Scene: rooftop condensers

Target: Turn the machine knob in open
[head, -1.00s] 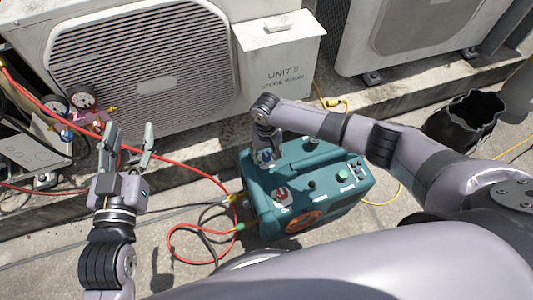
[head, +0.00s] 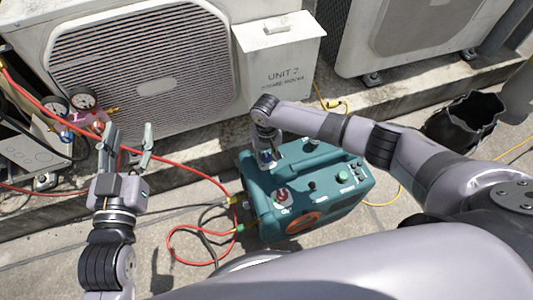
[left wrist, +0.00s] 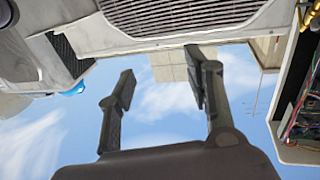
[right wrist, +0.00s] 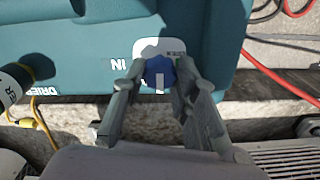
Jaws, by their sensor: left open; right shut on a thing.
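The teal machine (head: 310,190) stands on the paving in the head view. Its blue knob (right wrist: 159,72) sits on a white plate beside the upside-down word IN in the right wrist view. A white mark on the knob points toward the bottom of that view. My right gripper (head: 267,160) reaches down onto the machine's top and is shut on the blue knob, one finger on each side. A red knob (head: 282,196) is at the machine's near left corner. My left gripper (head: 130,142) is open and empty in the air, left of the machine.
Red hoses (head: 190,167) run from gauges (head: 83,100) at the left to the machine's left side. Large condensers (head: 140,70) stand behind on a raised curb. A black bucket (head: 462,122) stands at the right. A yellow cable trails right of the machine.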

